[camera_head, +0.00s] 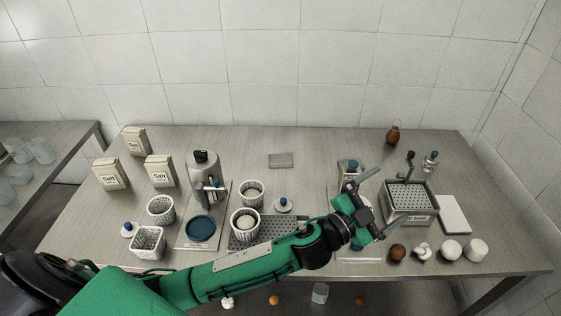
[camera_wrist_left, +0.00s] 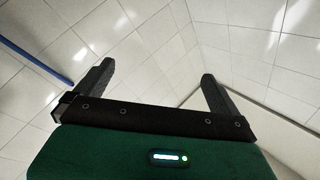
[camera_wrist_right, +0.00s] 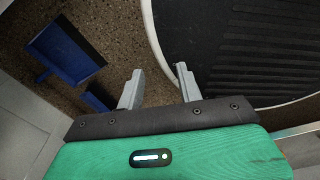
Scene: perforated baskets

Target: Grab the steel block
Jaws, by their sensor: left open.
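A flat grey block (camera_head: 281,160), which looks like the steel block, lies at the back middle of the table. My left gripper (camera_head: 380,203) is open and empty above the right half of the table, to the right of the block and nearer the front. In the left wrist view its two spread fingers (camera_wrist_left: 158,70) show only wall tiles between them. My right gripper is outside the head view. In the right wrist view its fingers (camera_wrist_right: 159,70) stand partly apart with nothing between them, over a speckled floor.
Baskets (camera_head: 148,242), a dispenser (camera_head: 203,172) and salt boxes (camera_head: 161,170) fill the left of the table (camera_head: 330,150). A perforated metal box (camera_head: 410,205), a white pad (camera_head: 454,214) and a brown bottle (camera_head: 393,133) stand right. Around the block is clear.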

